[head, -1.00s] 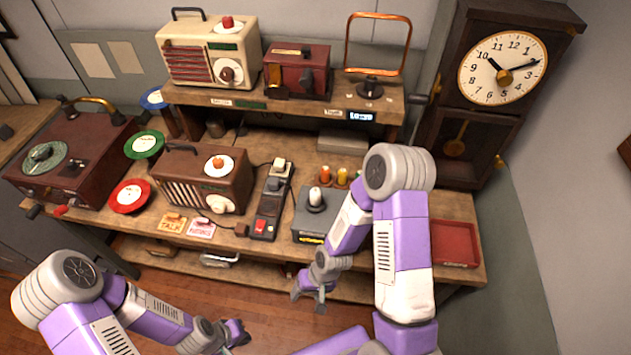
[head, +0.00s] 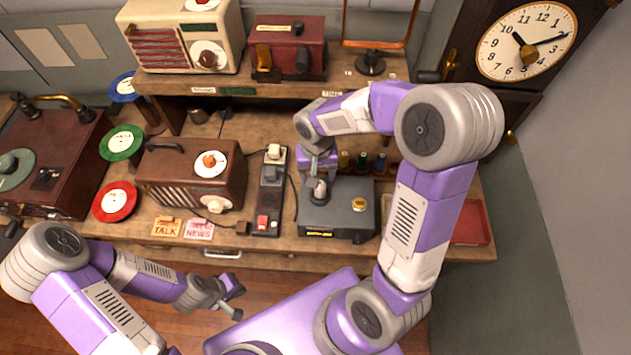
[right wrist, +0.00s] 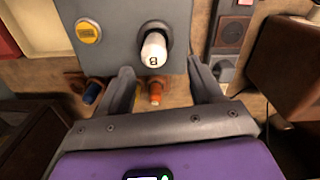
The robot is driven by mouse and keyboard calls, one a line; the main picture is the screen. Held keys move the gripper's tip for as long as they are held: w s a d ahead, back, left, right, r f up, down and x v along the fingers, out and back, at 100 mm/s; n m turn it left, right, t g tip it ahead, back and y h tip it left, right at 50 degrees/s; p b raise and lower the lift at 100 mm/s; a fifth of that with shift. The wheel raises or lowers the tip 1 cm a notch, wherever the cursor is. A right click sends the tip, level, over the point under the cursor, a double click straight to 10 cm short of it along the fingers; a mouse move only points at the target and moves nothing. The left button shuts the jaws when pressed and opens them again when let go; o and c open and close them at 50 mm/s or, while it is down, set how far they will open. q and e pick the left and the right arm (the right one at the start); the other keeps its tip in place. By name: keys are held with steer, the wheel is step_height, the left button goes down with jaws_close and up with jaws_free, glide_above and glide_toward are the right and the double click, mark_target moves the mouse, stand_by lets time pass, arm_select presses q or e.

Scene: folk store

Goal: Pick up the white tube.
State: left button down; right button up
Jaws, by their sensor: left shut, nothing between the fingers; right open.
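The white tube (right wrist: 154,48), marked with a dark letter, stands in a dark round socket on a grey box (right wrist: 117,20) in the right wrist view. In the head view the tube (head: 320,189) shows in part below my right gripper (head: 317,176), on the left side of the grey box (head: 345,218). My right gripper (right wrist: 161,72) is open, one finger to each side of the tube's near end in the wrist view. I cannot tell whether they touch it. My left gripper (head: 231,299) is shut and empty, in front of the bench and low.
Orange (right wrist: 156,93) and blue (right wrist: 92,92) tubes stand behind the box. A switch strip (head: 269,190) and brown radio (head: 193,180) lie to the left, a red tray (head: 471,222) to the right. An upper shelf (head: 270,87) rises behind.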

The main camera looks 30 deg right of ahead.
mark_target(320, 183)
steer(key=f, duration=0.6)
steer(key=shift+s+d+f, duration=0.1)
steer(key=shift+s+d, duration=0.15)
steer(key=shift+s, duration=0.15)
steer(key=c, duration=0.9)
